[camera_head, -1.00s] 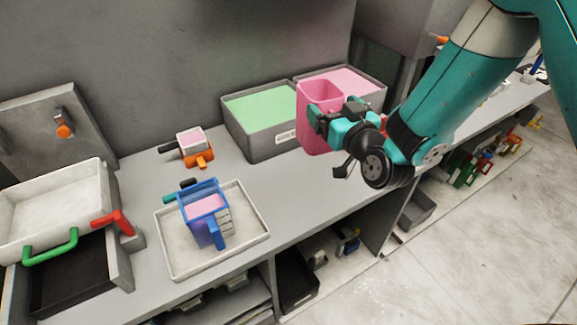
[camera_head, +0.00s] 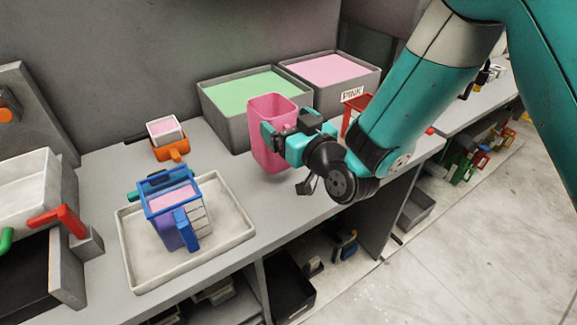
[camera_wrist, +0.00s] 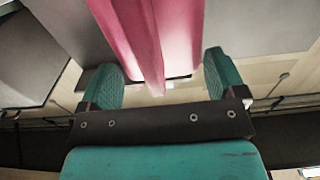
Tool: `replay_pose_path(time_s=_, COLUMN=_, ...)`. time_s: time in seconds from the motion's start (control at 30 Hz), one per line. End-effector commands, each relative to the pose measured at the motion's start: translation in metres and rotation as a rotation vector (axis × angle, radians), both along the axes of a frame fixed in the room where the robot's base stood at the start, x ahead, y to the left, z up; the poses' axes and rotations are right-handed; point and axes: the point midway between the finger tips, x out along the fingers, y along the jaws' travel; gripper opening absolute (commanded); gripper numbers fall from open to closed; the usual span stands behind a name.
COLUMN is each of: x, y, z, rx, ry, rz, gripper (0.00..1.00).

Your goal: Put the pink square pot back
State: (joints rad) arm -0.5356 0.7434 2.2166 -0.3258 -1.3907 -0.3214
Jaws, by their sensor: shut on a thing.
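The pink square pot (camera_head: 268,150) is a tall, open-topped container, upright in front of the green-filled bin in the head view. My gripper (camera_head: 284,139) is shut on the pot from its right side. In the wrist view the pink pot (camera_wrist: 150,40) stands between the two teal fingers of my gripper (camera_wrist: 165,80). The pot's bottom is close to the bench top; I cannot tell whether it touches. Its right side is partly hidden by my gripper.
A grey bin with green filling (camera_head: 245,96) and a bin with pink filling (camera_head: 333,70), labelled PINK, stand behind. A red frame (camera_head: 355,106) stands beside my arm. A white tray (camera_head: 240,226) holds a blue-framed box (camera_head: 172,205). An orange-based small box (camera_head: 168,140) sits behind it.

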Motion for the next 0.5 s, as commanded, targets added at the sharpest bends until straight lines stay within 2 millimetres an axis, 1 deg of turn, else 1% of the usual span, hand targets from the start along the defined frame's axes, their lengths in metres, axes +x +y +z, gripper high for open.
replay_pose_path(time_s=0.03, x=0.000, y=0.000, z=-0.012, rx=0.002, ry=-0.001, rz=0.001, gripper=0.22)
replay_pose_path(time_s=0.2, x=0.000, y=0.000, z=-0.020, rx=0.002, ry=-0.001, rz=0.000, gripper=0.22)
replay_pose_path(time_s=0.27, x=0.000, y=0.001, z=-0.028, rx=0.002, ry=0.000, rz=0.001, gripper=0.22)
replay_pose_path(time_s=0.4, x=0.000, y=0.000, z=-0.052, rx=0.000, ry=0.000, rz=0.000, gripper=0.22)
replay_pose_path(time_s=0.5, x=0.000, y=0.000, z=-0.059, rx=0.003, ry=-0.002, rz=0.000, gripper=0.22)
